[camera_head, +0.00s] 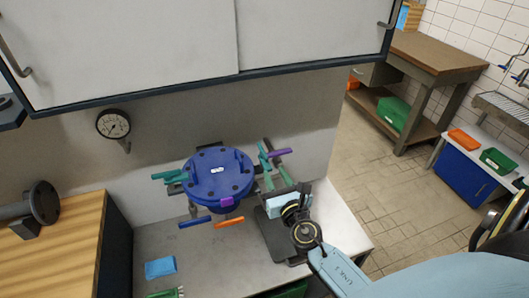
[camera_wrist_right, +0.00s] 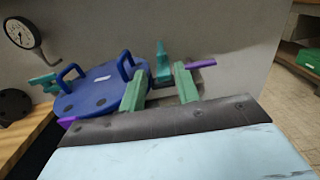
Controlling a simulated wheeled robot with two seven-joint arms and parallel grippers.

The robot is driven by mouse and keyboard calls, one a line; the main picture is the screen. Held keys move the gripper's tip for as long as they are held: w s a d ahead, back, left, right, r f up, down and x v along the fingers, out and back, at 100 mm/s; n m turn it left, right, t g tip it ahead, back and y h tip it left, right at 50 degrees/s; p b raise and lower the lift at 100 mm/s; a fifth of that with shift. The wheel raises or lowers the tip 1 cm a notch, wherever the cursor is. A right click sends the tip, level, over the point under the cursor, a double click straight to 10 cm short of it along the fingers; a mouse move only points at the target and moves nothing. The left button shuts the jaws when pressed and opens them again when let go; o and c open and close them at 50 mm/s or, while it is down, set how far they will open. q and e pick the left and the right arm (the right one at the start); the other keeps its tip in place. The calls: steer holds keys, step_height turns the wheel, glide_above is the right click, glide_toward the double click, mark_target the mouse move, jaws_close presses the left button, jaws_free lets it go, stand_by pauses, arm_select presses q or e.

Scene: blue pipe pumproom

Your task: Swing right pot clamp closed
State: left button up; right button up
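A round blue pot lid (camera_head: 217,172) with raised handles sits on the bench by the wall; the wrist view also shows it (camera_wrist_right: 92,92). The right pot clamp (camera_head: 265,158) is teal with a purple handle (camera_head: 281,152), standing beside the lid's right side. In the wrist view the clamp (camera_wrist_right: 162,62) and purple handle (camera_wrist_right: 202,64) lie beyond my fingers. My right gripper (camera_head: 278,178) has its two green fingers apart, near the clamp; the wrist view shows a gap between them (camera_wrist_right: 159,88). Contact with the handle cannot be told. My left gripper is not in view.
Another teal clamp (camera_head: 170,176) is left of the lid. Blue (camera_head: 194,222) and orange (camera_head: 230,222) handles stick out in front. A gauge (camera_head: 113,124) and overhead cabinet (camera_head: 130,45) are behind. The floor at right is open.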

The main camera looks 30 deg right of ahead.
mark_target(268, 160)
steer(key=x, duration=1)
jaws_close()
